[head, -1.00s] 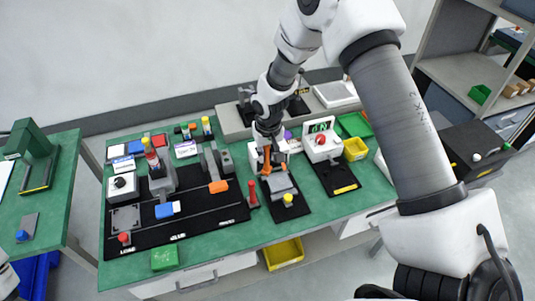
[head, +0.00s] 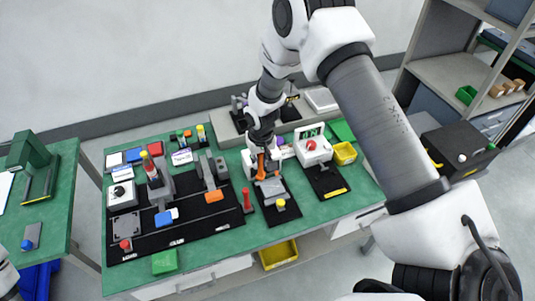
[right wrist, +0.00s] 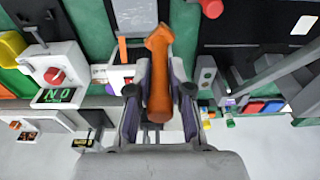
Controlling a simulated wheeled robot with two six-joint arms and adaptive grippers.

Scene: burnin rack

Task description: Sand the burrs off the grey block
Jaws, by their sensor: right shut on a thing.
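My right gripper (head: 260,160) is over the back of a black station mat on the green bench. It is shut on an orange-handled tool (right wrist: 158,75), which fills the middle of the right wrist view. The tool (head: 261,167) points down at the back end of a grey block (head: 271,187). I cannot tell whether it touches the block. The block lies on the black mat, behind a yellow knob (head: 280,204). Burrs are too small to make out. Only a bit of my left arm shows at the left edge; its gripper is out of view.
A white box with a red button and green display (head: 313,148) stands just right, with a yellow bin (head: 345,153) beyond it. A red-handled item (head: 247,201) stands left of the mat. A larger black fixture board (head: 205,226) fills the bench's left part.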

